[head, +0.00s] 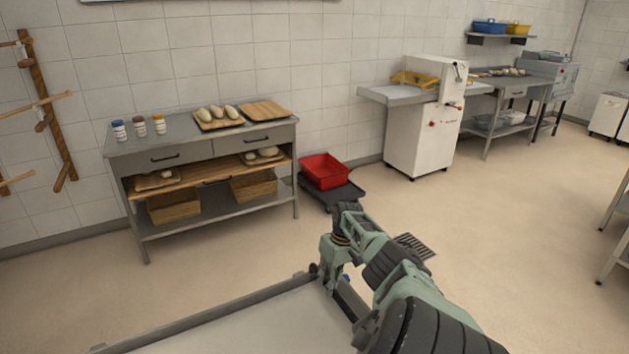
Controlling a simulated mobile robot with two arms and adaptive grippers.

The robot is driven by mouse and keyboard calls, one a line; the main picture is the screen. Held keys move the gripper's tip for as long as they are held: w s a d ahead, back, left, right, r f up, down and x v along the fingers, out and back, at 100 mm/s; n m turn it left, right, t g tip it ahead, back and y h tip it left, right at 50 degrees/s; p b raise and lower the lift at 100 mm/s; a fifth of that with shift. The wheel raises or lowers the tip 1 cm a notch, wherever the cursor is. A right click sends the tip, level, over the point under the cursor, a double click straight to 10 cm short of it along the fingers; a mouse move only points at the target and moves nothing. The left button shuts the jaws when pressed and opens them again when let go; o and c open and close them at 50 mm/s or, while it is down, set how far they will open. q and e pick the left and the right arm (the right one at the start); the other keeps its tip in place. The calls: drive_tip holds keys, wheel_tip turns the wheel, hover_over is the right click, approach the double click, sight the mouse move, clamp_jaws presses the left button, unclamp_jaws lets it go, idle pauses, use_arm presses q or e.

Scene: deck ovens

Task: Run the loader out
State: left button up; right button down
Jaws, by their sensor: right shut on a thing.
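The loader (265,325) lies low at the bottom of the head view. It has a pale flat top and a grey frame rail along its far edge, and its near part is cut off by the picture's edge. My right gripper (340,282) is at the loader's far right corner, shut on the loader's frame or a handle there. My own fingers and arm hide the exact spot of the grip. My left gripper is not in view.
A steel table (205,140) with drawers, jars and loaf boards stands at the back left wall. A red crate (326,172) sits on a low dark dolly beside it. A white machine (420,135) stands farther right. The floor (510,235) at right is open, with a drain grate (414,246).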

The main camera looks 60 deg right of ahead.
drive_tip(key=shift+s+d+b, duration=0.3)
drive_tip(key=shift+s+d, duration=0.15)
drive_tip(key=shift+d, duration=0.2)
drive_tip(key=shift+s+d+b, duration=0.25)
drive_tip(key=shift+s+d, duration=0.2)
drive_tip(key=shift+d, duration=0.15)
drive_tip(key=shift+s, duration=0.1)
drive_tip(key=shift+d+r, duration=0.1)
drive_tip(key=c, duration=2)
unclamp_jaws()
drive_tip(key=o, duration=0.4)
drive_tip(key=shift+d, duration=0.1)
